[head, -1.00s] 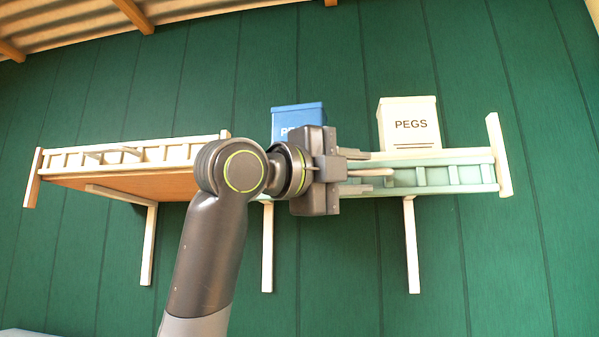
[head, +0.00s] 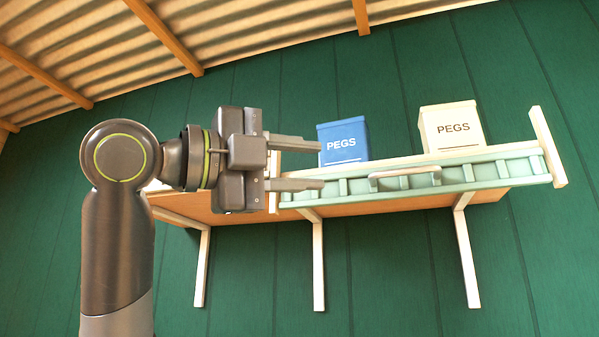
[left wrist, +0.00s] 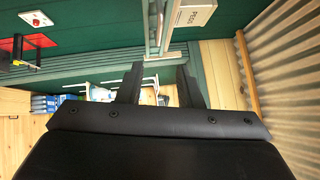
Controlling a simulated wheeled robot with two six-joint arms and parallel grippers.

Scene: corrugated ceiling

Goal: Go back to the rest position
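My left gripper (head: 321,165) is in front of the left part of the shelf in the head view. Its two fingers point right and stand apart, with nothing seen between them. In the left wrist view the two fingers (left wrist: 160,85) are also spread and empty. My left arm hides the left end of the shelf. My right gripper is in neither view.
A wall shelf with a pale green rail (head: 350,188) carries a blue PEGS box (head: 343,141) and a cream PEGS box (head: 452,127). A pale handle-like bar (head: 404,178) is at the rail. The green wall (head: 400,270) below is clear apart from brackets.

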